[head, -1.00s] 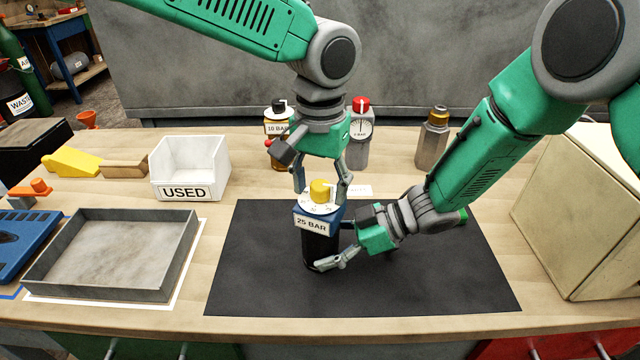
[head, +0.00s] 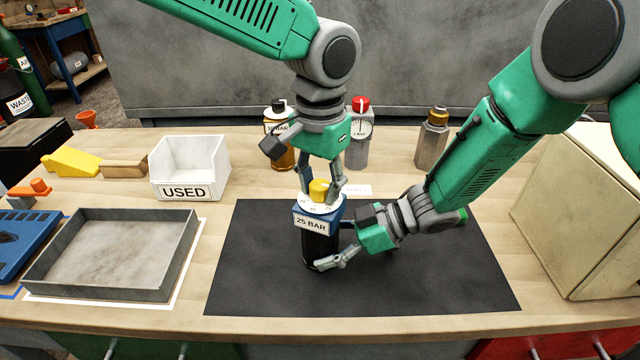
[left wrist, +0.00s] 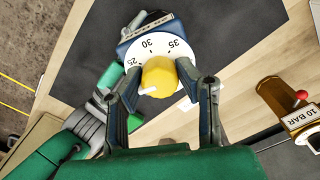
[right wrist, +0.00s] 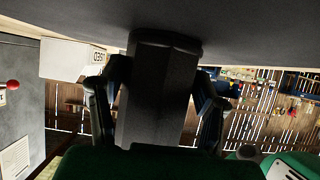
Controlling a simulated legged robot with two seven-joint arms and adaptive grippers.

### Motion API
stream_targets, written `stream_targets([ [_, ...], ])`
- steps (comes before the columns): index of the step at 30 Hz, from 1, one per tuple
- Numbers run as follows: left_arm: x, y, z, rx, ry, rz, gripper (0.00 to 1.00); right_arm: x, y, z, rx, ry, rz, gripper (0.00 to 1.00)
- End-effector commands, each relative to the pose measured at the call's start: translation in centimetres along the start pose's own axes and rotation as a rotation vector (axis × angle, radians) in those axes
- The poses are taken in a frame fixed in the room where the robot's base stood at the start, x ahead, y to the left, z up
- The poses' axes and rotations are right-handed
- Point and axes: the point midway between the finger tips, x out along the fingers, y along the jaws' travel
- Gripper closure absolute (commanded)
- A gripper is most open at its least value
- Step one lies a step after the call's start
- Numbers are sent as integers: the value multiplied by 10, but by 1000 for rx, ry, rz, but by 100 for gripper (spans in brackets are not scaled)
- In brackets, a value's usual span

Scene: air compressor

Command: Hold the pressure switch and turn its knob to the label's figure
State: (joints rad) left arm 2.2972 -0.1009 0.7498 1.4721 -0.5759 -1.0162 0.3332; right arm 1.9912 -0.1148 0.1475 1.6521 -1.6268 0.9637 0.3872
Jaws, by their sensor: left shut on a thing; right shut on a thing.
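The pressure switch (head: 316,242) stands upright on the black mat (head: 440,285). It has a dark body, a blue top with a "25 BAR" label (head: 311,224), a white dial and a yellow knob (head: 319,190). My left gripper (head: 321,192) points down from above, shut on the knob. The left wrist view shows the knob (left wrist: 158,77) between its fingers, with 25, 30 and 35 on the dial (left wrist: 155,50) and a white pointer at the knob's lower left. My right gripper (head: 340,246) is shut on the dark body from the right; its wrist view shows the body (right wrist: 155,95) between the fingers.
Behind stand an amber "10 BAR" unit (head: 283,156), a grey unit with a red top (head: 357,145) and a brass-topped unit (head: 431,145). A white "USED" bin (head: 190,165) and a grey tray (head: 110,255) are left. A beige box (head: 575,220) is right. The mat's front is clear.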

Motion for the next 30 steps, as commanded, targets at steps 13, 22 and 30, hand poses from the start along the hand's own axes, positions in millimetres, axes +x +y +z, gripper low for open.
stream_targets([
  [13, -1, -1, 0, 389, 0, -5, 100, 0, 0, 1, -1, -2, 0, 65],
  [22, -1, -1, 0, 576, -1, -4, 100, 0, 0, 1, -1, -3, 0, 65],
  [30, -1, -1, 0, 652, -1, -4, 100, -1, 0, 1, -1, -3, 0, 65],
])
